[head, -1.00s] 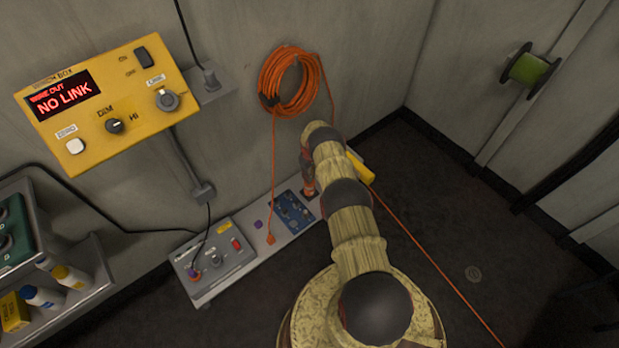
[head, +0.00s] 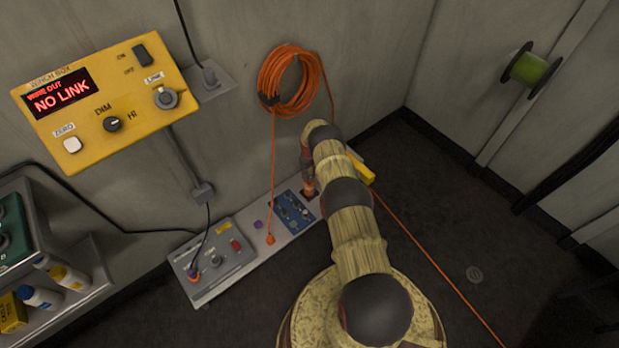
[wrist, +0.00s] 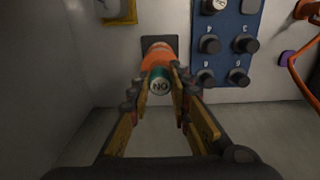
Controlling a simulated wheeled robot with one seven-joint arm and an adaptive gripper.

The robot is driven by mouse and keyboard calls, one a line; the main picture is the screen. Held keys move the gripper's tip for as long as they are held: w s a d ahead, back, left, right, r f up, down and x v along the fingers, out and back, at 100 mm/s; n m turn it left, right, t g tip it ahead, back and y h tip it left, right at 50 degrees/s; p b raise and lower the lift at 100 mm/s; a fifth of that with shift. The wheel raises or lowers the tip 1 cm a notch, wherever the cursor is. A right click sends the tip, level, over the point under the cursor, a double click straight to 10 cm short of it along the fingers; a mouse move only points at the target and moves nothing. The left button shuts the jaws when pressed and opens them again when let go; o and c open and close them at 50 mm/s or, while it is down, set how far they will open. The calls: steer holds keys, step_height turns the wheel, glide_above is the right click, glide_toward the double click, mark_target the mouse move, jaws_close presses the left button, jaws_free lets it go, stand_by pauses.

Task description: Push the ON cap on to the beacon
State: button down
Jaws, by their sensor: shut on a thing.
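The teal ON cap (wrist: 159,82) is between the fingers of my gripper (wrist: 159,92) in the wrist view; its letters appear upside down. My gripper is shut on it. Directly behind the cap is the orange beacon (wrist: 157,55), standing out from a dark square plate (wrist: 172,40). Cap and beacon look lined up, but I cannot tell whether they touch or how far the cap is on. In the head view my arm hides most of the gripper, and the cap cannot be made out.
A blue panel with several black knobs (wrist: 210,44) is right of the beacon. An orange cable (wrist: 300,72) hangs farther right. In the head view, a yellow box (head: 108,95) reads NO LINK, an orange coil (head: 290,82) hangs on the wall, and a grey control box (head: 212,262) sits lower left.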

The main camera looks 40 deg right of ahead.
steer(key=shift+f, duration=0.1)
stand_by(0.3)
steer(key=shift+f, duration=0.3)
stand_by(0.7)
steer(key=c, duration=1.6)
jaws_free()
steer(key=shift+o, duration=0.2)
step_height(320, 180, up, 12)
steer(key=shift+f, duration=0.1)
